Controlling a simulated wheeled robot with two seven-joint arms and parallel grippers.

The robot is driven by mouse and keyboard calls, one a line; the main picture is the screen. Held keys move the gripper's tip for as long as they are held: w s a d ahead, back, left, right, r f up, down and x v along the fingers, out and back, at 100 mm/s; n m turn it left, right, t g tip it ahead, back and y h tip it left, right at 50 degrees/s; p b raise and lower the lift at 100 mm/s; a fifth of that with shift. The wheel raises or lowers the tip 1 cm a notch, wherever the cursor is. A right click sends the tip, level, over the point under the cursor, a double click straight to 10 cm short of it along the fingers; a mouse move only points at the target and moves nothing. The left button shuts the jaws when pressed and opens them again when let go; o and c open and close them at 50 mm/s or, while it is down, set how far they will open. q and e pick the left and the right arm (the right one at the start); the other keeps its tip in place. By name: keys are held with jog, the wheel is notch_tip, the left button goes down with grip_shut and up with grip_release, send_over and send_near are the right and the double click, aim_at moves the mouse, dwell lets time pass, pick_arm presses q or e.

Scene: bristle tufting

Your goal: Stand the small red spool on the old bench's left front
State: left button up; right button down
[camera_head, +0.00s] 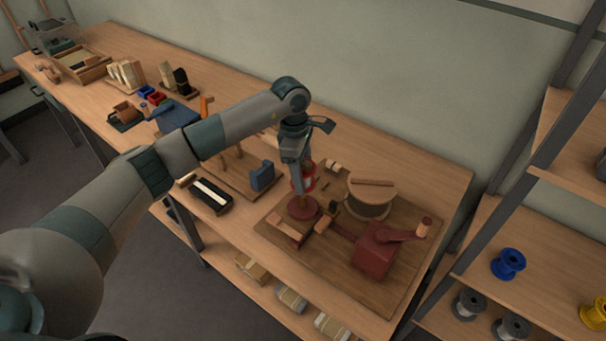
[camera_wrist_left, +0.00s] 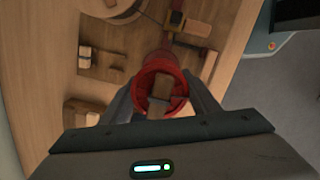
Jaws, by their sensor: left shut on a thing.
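A small red spool (camera_head: 309,181) is between the fingers of my left gripper (camera_head: 302,187), which is shut on it. In the left wrist view the red spool (camera_wrist_left: 160,68) sits between both fingers (camera_wrist_left: 160,92), with brown wood showing inside its rim. The spool is above a dark red round base (camera_head: 303,208) on a brown board (camera_head: 345,275) at the near right of the wooden bench (camera_head: 235,95). The fingers partly hide the spool; I cannot tell whether it touches anything below. My right gripper is not in view.
A red crank device (camera_head: 375,252) and a large wood-topped spool (camera_head: 372,190) stand close by on the board. A blue block (camera_head: 262,176) and a black-and-white brush-like piece (camera_head: 211,195) are to the left. A shelf at right holds a blue spool (camera_head: 508,264) and others.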

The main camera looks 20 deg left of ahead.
pick_arm(q)
jog(key=s+f+m+b, duration=0.1)
jog(key=s+f+m, duration=0.2)
jog(key=s+m, duration=0.6)
jog(key=s+a+f+m+g+y+b, duration=0.1)
jog(key=s+f+m, duration=0.3)
jog(key=s+m, duration=0.5)
jog(key=s+b, duration=0.1)
jog(key=s, duration=0.5)
jog(key=shift+s+a+f+m, duration=0.15)
jog(key=shift+s+m, duration=0.15)
jog(key=shift+s, duration=0.05)
